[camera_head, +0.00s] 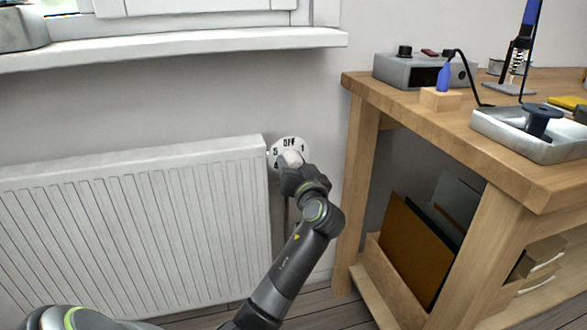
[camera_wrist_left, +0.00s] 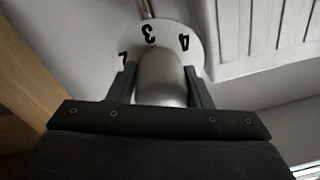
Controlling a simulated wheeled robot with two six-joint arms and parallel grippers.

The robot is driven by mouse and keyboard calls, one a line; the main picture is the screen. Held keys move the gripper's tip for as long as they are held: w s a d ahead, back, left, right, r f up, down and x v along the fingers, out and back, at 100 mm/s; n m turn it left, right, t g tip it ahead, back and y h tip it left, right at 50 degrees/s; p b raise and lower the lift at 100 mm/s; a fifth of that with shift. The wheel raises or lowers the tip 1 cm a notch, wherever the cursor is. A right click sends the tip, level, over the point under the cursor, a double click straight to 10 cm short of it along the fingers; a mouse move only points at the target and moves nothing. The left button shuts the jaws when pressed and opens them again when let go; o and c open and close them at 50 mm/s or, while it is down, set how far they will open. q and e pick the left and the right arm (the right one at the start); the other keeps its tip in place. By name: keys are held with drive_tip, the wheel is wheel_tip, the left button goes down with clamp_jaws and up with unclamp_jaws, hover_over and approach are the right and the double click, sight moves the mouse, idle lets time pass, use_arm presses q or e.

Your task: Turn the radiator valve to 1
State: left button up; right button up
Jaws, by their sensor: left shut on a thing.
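The radiator valve has a round white dial plate (camera_head: 276,150) at the upper right end of the white radiator (camera_head: 135,225). In the head view, OFF shows at its top, 5 at left and 1 at right. My left gripper (camera_head: 291,172) is at the valve from below, covering the dial's lower part. In the left wrist view the dial (camera_wrist_left: 152,31) shows 2, 3 and 4 upside down. There my left gripper's fingers (camera_wrist_left: 160,84) stand on either side of the pale grey valve knob (camera_wrist_left: 160,70), shut on it. I cannot see a pointer mark. My right gripper is not in view.
A wooden workbench (camera_head: 420,115) stands close on the right, holding a grey soldering station (camera_head: 400,72) and a metal tray (camera_head: 490,130). A wooden rack with boards (camera_head: 415,250) is beneath it. A window sill (camera_head: 180,45) juts out above the radiator.

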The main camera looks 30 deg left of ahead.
use_arm(q)
drive_tip(key=shift+f, duration=0.1)
idle(0.3)
drive_tip(key=o, duration=1)
